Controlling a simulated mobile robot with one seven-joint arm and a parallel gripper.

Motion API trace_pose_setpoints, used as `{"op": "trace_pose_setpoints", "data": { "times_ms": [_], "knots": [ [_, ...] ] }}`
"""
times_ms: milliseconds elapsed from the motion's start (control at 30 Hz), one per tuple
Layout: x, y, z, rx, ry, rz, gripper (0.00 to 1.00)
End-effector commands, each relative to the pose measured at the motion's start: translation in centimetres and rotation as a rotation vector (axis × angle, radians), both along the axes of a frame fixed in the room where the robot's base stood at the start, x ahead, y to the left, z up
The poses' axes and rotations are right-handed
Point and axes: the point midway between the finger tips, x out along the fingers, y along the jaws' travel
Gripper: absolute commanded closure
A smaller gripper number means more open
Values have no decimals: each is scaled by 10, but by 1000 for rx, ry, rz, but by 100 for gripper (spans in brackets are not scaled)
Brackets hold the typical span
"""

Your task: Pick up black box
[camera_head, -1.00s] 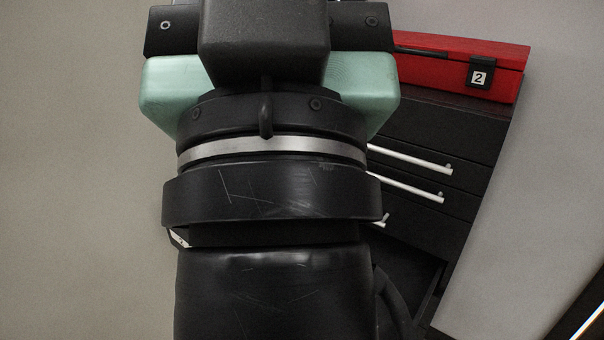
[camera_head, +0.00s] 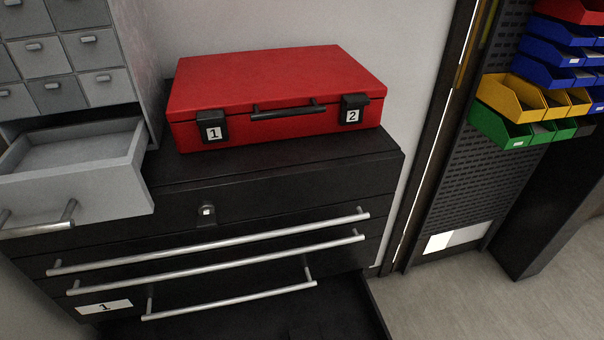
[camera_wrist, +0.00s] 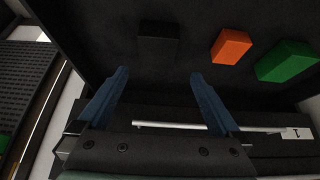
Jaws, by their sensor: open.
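The black box (camera_wrist: 158,43) lies in the dark drawer (camera_wrist: 100,35) in the wrist view and is hard to see against its dark floor. My gripper (camera_wrist: 159,74) is open, its two blue fingers spread, with nothing between them. The black box is just beyond the fingertips, roughly centred between them and apart from them. The gripper and the box do not show in the head view.
An orange block (camera_wrist: 231,46) and a green block (camera_wrist: 286,61) lie right of the black box. A drawer handle (camera_wrist: 175,125) crosses beneath the fingers. A red case (camera_head: 275,95) sits on the black cabinet (camera_head: 290,155); a grey drawer (camera_head: 85,175) juts out at left.

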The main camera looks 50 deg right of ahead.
Motion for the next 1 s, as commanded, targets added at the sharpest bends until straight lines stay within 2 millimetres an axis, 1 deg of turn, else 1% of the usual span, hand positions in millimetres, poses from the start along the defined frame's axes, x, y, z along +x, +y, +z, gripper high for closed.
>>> {"op": "trace_pose_setpoints", "data": {
  "times_ms": [200,333,500,733,1000],
  "knots": [
    [14,-9,-31,2,2,-1,0],
    [23,-15,-48,0,0,1,0],
    [30,-18,-60,-2,-1,2,0],
    [34,-22,-68,-2,-2,1,0],
    [47,-32,-96,-2,-2,1,0]
  ]
}}
